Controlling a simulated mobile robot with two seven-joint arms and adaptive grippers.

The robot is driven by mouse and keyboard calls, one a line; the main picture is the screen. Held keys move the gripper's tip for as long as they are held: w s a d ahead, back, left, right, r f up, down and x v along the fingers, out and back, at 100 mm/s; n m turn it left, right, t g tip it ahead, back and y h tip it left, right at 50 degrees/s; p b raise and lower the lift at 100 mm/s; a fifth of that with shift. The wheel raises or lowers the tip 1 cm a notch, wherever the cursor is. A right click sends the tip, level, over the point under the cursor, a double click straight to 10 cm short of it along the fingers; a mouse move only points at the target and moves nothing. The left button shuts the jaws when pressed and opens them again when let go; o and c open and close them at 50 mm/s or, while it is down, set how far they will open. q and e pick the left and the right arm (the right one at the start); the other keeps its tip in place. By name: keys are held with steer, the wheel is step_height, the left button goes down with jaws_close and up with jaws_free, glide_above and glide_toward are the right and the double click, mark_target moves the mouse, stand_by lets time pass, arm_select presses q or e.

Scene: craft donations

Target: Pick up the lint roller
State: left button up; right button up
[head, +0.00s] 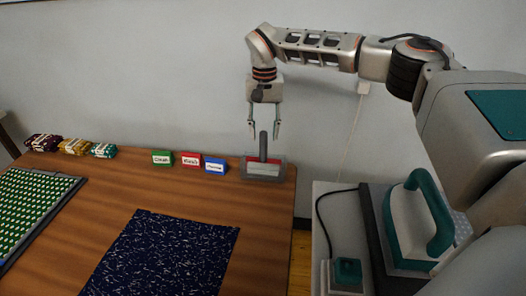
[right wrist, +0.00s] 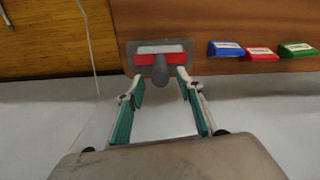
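The lint roller (head: 263,147) shows as a dark grey upright handle at the back right corner of the wooden table. Its lower end meets a grey holder (head: 247,174) with a red and white front; the roller head is not clearly visible. In the right wrist view, the round handle end (right wrist: 159,72) points toward the camera, over the grey holder (right wrist: 131,50). My right gripper (head: 264,123) is open and points down above the lint roller. Its fingertips (right wrist: 160,77) are on either side of the handle top, with nothing gripped. My left gripper is not in view.
Green (head: 162,157), red (head: 191,160) and blue (head: 215,165) label blocks stand left of the holder. A dark blue speckled cloth (head: 165,258) and a green patterned mat (head: 30,210) lie nearer. Bundles (head: 75,146) sit back left. The wall is close behind.

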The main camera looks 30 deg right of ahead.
mark_target(263, 151)
steer(key=f, duration=0.5)
steer(key=f+b, duration=0.1)
steer(key=f, duration=0.1)
steer(key=shift+s+a+f, duration=0.25)
steer(key=shift+s+a, duration=0.05)
steer(key=shift+r, duration=0.1)
jaws_close()
